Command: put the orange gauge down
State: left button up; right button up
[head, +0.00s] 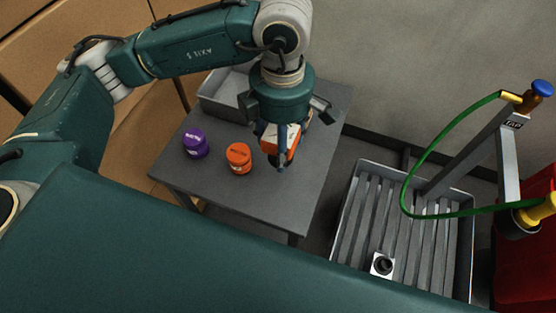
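An orange gauge (293,143), orange with a white part, shows between the fingers of my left gripper (281,150). The gripper points down over the right part of the grey table and looks shut on the gauge. The gripper's fingers hide part of the gauge. I cannot tell whether its lower end touches the table top. My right gripper is not in view.
A grey bin (212,104) is at the back. Right of the table are a slatted basin (345,222), a tap with green hose (412,172) and a red tank (528,262).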

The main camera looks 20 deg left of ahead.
pick_arm(q)
notch_tip(320, 180, down, 12)
jog(key=shift+w+f+p, duration=0.1)
jog(key=shift+f+p, duration=0.1)
jog(key=shift+p, duration=1.05)
jog(key=o, duration=0.8)
jog(key=shift+f, duration=0.1)
jog(key=o, duration=0.5)
